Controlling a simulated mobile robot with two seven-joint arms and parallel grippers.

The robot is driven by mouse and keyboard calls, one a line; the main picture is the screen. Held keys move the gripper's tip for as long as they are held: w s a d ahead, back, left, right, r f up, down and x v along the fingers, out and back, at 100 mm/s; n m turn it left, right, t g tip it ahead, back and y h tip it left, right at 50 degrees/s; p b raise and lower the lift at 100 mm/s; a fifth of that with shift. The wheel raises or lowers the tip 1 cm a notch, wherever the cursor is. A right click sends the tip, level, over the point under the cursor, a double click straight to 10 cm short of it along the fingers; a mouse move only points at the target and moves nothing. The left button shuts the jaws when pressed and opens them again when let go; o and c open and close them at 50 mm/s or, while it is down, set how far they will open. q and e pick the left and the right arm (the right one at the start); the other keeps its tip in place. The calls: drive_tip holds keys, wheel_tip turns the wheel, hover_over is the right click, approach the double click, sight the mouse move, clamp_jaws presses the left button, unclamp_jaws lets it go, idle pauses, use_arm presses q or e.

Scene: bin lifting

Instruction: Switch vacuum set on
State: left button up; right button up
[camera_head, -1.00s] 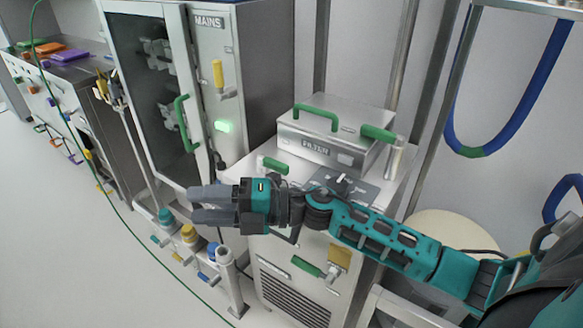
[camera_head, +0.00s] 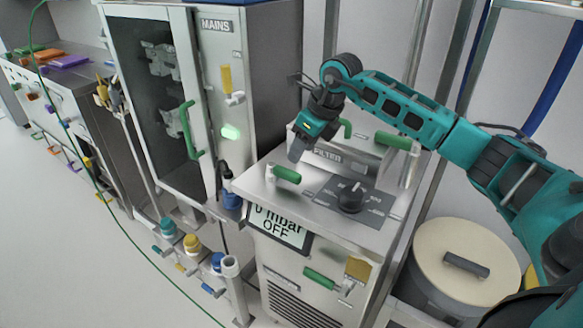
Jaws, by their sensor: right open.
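The vacuum set (camera_head: 268,312) is a steel cabinet in the middle of the head view. Its display (camera_head: 279,227) reads "0 mbar OFF". A black round knob (camera_head: 351,197) sits on a dark dial plate on its top. A green-handled lever (camera_head: 285,174) lies at the left of the top, and another green-handled lever (camera_head: 320,279) is on the front. My right gripper (camera_head: 297,151) is open and empty, fingers pointing down, above and just behind the top lever. It partly hides the filter box. My left gripper is not in view.
The filter box (camera_head: 347,157) with green handles stands at the back of the top. The tall MAINS cabinet (camera_head: 258,60) is to the left, its green lamp (camera_head: 231,132) lit. A round lidded drum (camera_head: 465,240) stands at the right. Coloured valves (camera_head: 191,244) stand low in front.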

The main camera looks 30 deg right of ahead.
sight(290, 171)
drive_tip(key=x, duration=0.8)
drive_tip(key=shift+w+a, duration=0.1)
drive_tip(key=shift+c, duration=0.2)
clamp_jaws()
